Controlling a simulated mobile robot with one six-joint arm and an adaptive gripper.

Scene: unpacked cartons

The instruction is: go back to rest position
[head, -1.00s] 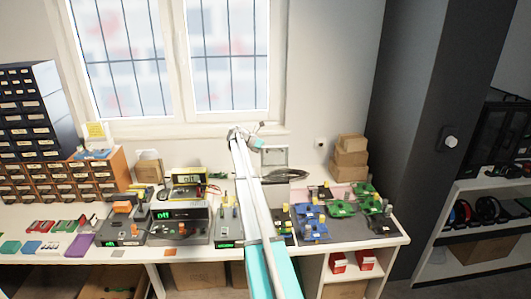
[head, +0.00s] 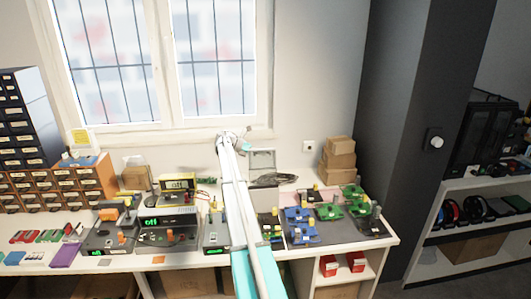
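My arm stretches from the bottom middle of the head view up over the workbench (head: 345,256). Its far end, with my gripper (head: 243,140), is in front of the wall just below the window. The gripper is small and partly hidden by the arm links, so I cannot tell whether its fingers are open or shut. I see nothing clearly held in it.
Soldering stations (head: 168,232) stand left of my arm. Blue and green circuit boards (head: 300,214) lie on a dark mat to its right. Small cartons (head: 338,160) are stacked behind. Drawer cabinets (head: 60,188) stand at the left, a dark pillar (head: 415,120) at the right.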

